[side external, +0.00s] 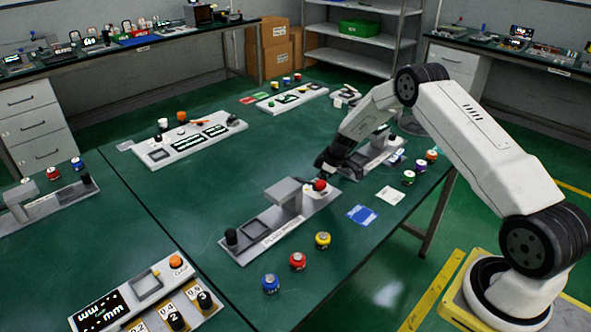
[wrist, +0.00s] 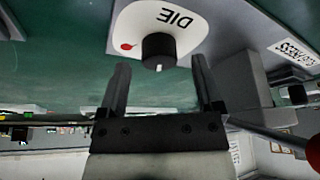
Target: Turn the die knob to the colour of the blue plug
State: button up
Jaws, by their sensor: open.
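The die knob (wrist: 159,48) is black and round, on a white plate marked DIE with a red dot at its left, in the wrist view. A pale mark shows on its lower edge. My gripper (wrist: 157,72) is open and empty, its two fingers apart just below the knob in the picture; I see no contact. In the side view my gripper (side external: 325,165) is beside the grey plug press (side external: 288,205), and I cannot make out the die knob there. The blue plug (side external: 270,283) stands on the green table in front of the press.
A red plug (side external: 297,261) and a yellow plug (side external: 322,240) stand beside the blue one. A blue card (side external: 362,215) and a white card (side external: 390,196) lie to the right. The press has a red button (side external: 320,185). Another grey device (side external: 375,158) stands behind my gripper.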

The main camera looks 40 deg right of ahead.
jog(key=shift+w+a+f, duration=0.15)
jog(key=shift+w+f, duration=0.05)
jog(key=shift+f, duration=0.35)
grip_shut()
jog(key=shift+m, duration=0.3)
jog(key=shift+m+t+h, duration=0.3)
jog(key=shift+m+h, duration=0.5)
jog(key=shift+m, duration=1)
jog(key=shift+s, duration=0.1)
grip_release()
